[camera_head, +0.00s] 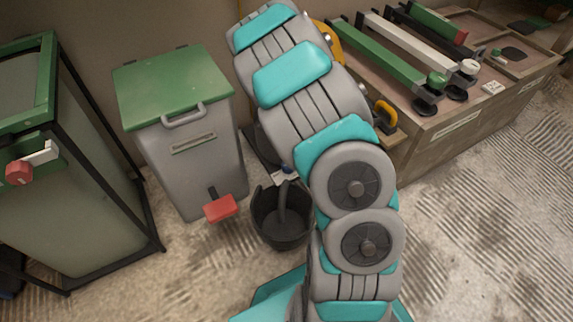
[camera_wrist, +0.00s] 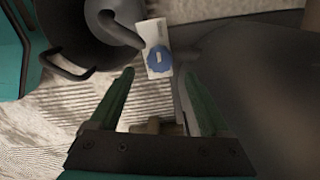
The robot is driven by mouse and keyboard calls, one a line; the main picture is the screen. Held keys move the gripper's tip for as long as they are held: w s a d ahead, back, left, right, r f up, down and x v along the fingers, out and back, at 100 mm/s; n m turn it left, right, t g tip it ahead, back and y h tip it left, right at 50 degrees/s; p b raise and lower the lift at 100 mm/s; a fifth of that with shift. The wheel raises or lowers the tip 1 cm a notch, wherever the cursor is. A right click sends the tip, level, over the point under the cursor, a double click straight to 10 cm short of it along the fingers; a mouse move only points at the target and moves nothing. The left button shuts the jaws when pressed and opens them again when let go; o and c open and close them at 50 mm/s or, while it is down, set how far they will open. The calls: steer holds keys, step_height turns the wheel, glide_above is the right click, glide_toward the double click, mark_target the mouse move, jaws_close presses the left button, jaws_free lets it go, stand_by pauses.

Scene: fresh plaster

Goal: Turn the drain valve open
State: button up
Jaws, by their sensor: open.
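I cannot tell for certain which part is the drain valve. A white lever with a red knob (camera_head: 19,172) sits on the green-framed tank (camera_head: 75,205) at the far left in the head view. A blue round piece (camera_wrist: 159,58) lies on or in front of a white card (camera_wrist: 154,36) beside the black bucket in the wrist view. My gripper (camera_wrist: 160,80) is open and empty, its two green fingers apart just below the card in the picture. In the head view my arm hides the gripper.
A black bucket (camera_head: 280,228) stands on the floor. A grey bin (camera_head: 190,155) with a green lid and red pedal (camera_head: 221,208) stands left of it. A bench (camera_head: 455,125) with long clamps is at the right. A large dark surface (camera_wrist: 260,100) fills the wrist view's right.

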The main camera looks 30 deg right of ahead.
mark_target(288, 167)
step_height(288, 167, down, 7)
steer(key=shift+r+b, duration=0.15)
steer(key=shift+b, duration=0.3)
jaws_close()
stand_by(0.5)
